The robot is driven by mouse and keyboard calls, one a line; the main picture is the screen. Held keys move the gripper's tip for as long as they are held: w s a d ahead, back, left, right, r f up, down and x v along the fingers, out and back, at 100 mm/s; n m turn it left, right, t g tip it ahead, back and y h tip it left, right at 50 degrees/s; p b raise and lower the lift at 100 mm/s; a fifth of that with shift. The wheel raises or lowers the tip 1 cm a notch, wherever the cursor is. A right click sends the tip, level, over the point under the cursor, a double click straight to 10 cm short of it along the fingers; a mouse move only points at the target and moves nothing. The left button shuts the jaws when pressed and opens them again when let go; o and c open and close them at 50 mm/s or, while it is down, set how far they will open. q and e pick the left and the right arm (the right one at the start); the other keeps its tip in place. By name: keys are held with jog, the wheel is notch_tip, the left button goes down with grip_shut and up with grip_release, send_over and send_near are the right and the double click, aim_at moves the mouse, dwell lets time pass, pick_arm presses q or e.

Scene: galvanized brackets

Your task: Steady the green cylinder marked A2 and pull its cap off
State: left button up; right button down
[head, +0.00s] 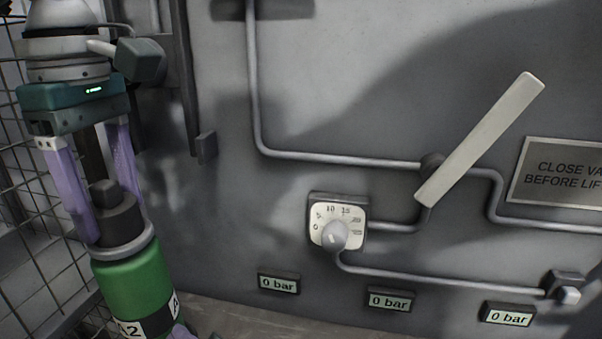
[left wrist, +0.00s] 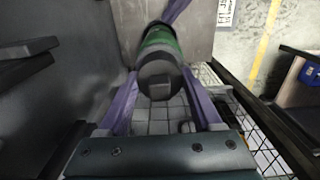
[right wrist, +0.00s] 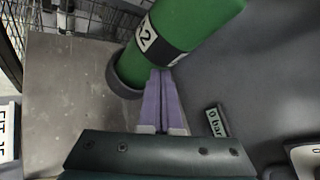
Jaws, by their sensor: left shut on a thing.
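The green cylinder (head: 135,282) stands at the lower left of the head view, with an A2 label and a grey collar. It also shows in the left wrist view (left wrist: 161,45) and, tilted, in the right wrist view (right wrist: 195,25). Its dark cap (head: 119,222), with a square knob, sits at the collar; I see no clear gap. My left gripper (head: 112,228) is shut on the cap from above, one purple finger on each side. My right gripper (right wrist: 160,75) has its fingers together, with nothing visible between them. Their tips are at the cylinder's side by the label; contact looks likely.
A grey panel right of the cylinder carries pipes, a dial (head: 338,222), a long lever (head: 480,140), a sign (head: 562,172) and several 0 bar displays (head: 278,284). A wire mesh (head: 20,250) stands close on the left. The cylinder stands on a grey surface (right wrist: 65,100).

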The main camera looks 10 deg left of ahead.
aim_at(103, 183)
pick_arm(q)
jog(key=shift+r, duration=0.15)
jog(key=shift+r, duration=2.4)
